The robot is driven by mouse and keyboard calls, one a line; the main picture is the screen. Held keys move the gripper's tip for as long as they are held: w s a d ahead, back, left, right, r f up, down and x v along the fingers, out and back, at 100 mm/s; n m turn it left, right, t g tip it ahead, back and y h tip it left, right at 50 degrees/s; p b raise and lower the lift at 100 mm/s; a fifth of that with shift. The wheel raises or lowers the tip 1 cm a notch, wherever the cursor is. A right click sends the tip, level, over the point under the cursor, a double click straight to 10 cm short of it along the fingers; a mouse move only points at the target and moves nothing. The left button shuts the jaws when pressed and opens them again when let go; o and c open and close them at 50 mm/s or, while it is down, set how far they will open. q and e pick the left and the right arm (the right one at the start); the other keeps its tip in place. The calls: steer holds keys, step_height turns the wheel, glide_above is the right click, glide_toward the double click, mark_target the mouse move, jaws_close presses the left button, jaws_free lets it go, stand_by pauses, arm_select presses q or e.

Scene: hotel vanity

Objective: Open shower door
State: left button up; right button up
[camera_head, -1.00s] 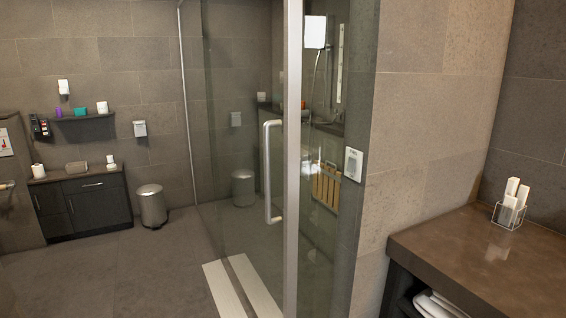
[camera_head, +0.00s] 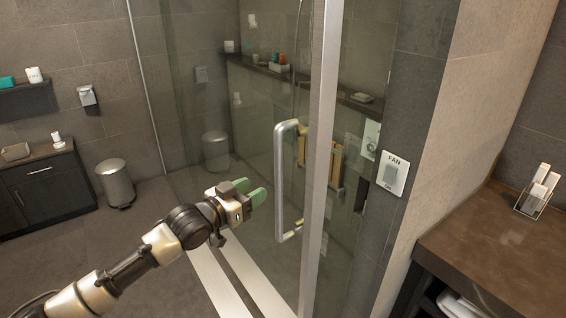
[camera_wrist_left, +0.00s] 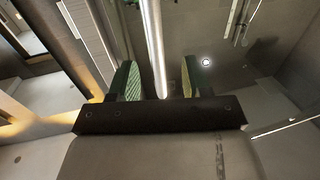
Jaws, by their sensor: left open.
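The glass shower door (camera_head: 262,95) stands in the middle of the head view, with a metal edge post (camera_head: 318,160) at its right. Its vertical silver handle (camera_head: 281,180) is a D-shaped bar on the glass. My left gripper (camera_head: 254,192) is just left of the handle, apart from it in the head view, with green finger pads. In the left wrist view the open fingers (camera_wrist_left: 158,80) show on either side of a bright vertical bar (camera_wrist_left: 152,40), which looks like the handle. Whether the bar is between the pads in depth, I cannot tell. My right gripper is not in view.
A brown counter (camera_head: 485,255) stands at the right. A fan switch plate (camera_head: 393,174) is on the wall beside the door. A steel bin (camera_head: 116,184) and dark cabinet (camera_head: 45,190) stand at the left. Pale floor strips (camera_head: 222,283) run below the door; open floor lies left.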

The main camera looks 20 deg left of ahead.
mark_target(276, 175)
arm_select(q)
steer(key=p+x, duration=0.1)
steer(key=x, duration=0.2)
steer(key=r+x, duration=0.1)
steer(key=x, duration=0.2)
steer(key=p+x, duration=0.1)
steer(key=x, duration=0.2)
steer(key=shift+d+r+p, duration=0.25)
steer(key=shift+d+p, duration=0.05)
steer(key=shift+d, duration=0.1)
steer(key=shift+w+d, duration=0.3)
steer(key=shift+w, duration=0.2)
steer(key=shift+w+f, duration=0.15)
jaws_close()
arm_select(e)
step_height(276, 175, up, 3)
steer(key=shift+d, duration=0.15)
